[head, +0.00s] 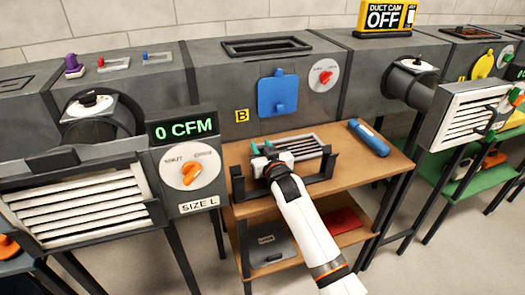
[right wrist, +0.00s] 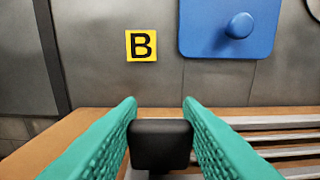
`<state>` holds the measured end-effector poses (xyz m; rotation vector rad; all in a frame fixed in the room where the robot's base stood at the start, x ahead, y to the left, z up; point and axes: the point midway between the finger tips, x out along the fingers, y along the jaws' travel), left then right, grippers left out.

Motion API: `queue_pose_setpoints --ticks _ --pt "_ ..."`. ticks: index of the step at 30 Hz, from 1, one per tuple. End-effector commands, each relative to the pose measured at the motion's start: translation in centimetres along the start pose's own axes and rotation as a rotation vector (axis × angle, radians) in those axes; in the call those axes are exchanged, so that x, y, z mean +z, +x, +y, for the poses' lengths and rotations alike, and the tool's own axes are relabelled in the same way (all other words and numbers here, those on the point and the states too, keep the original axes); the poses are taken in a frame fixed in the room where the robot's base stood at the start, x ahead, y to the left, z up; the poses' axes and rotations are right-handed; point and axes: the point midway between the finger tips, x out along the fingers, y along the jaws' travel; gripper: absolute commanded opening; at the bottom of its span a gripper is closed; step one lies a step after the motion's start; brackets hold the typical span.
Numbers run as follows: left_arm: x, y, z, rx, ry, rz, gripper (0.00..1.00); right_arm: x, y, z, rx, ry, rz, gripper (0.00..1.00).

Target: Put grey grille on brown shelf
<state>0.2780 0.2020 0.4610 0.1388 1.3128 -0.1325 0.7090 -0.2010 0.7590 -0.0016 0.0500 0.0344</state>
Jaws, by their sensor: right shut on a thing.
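The grey grille (head: 306,146) has pale slats and sits at the top of the brown shelf (head: 392,157), in or just above a black cradle (head: 328,166). Its slats also show at the right of the right wrist view (right wrist: 280,138). My right gripper (head: 262,149) is at the grille's left end. In the right wrist view its teal fingers (right wrist: 160,140) are shut on a black block, seemingly the grille's handle (right wrist: 160,145). Whether the grille touches the cradle is hard to tell. My left gripper is not in view.
A blue cylinder (head: 369,138) lies at the right of the brown top. A grey case (head: 267,250) and a red item (head: 343,220) lie on the lower board. A grey duct with a blue plate (head: 278,94) stands behind. A louvred unit (head: 75,205) stands left.

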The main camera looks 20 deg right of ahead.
Motion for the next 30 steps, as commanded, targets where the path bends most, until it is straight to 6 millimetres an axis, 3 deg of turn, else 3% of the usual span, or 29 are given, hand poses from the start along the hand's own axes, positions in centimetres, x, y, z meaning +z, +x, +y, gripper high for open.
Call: queue_pose_setpoints --ticks 11,12,16,26,30 --pt "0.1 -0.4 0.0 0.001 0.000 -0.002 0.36 -0.4 0.0 0.0 0.000 0.000 -0.001 0.01" --pt "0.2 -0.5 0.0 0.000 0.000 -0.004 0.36 -0.4 0.0 0.0 0.000 0.000 -0.001 0.36" --pt "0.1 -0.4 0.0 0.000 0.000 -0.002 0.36 -0.4 0.0 0.0 0.000 0.001 0.000 0.54" --pt "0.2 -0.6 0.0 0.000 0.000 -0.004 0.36 0.0 0.0 0.0 0.000 0.000 -0.002 0.54" --pt "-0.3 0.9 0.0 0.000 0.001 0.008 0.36 -0.2 -1.8 0.0 0.000 0.001 0.000 0.54"
